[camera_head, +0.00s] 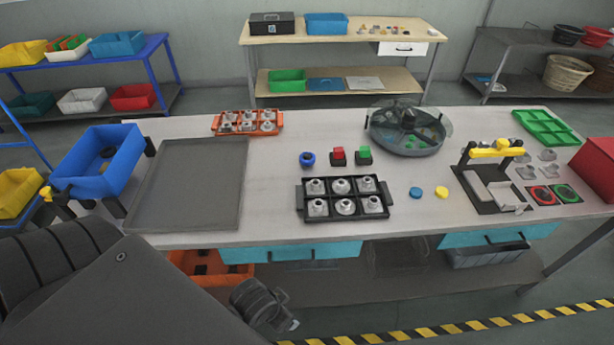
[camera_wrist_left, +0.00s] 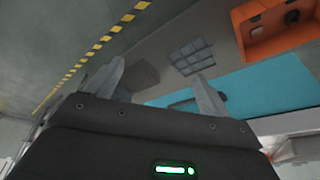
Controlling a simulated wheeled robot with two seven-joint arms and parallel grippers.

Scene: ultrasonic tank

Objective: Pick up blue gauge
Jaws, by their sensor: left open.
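The blue gauge, which I take to be the small round blue piece with a dark centre (camera_head: 307,159), stands on the worktable (camera_head: 275,190) in the head view, left of a red block and a green block. My left gripper (camera_head: 270,310) is low in front of the table's front edge, below the top and well away from the blue piece. In the left wrist view, the left gripper (camera_wrist_left: 160,88) has its two fingers wide apart with nothing between them. The blue piece is not visible there. My right gripper is not in view.
A black tray of metal parts (camera_head: 345,208) sits in front of the blue piece. A flat blue disc (camera_head: 416,193) and a yellow disc (camera_head: 441,192) lie to its right. A round tank (camera_head: 408,140) stands behind. A grey mat (camera_head: 190,185) and blue bin (camera_head: 98,165) are left.

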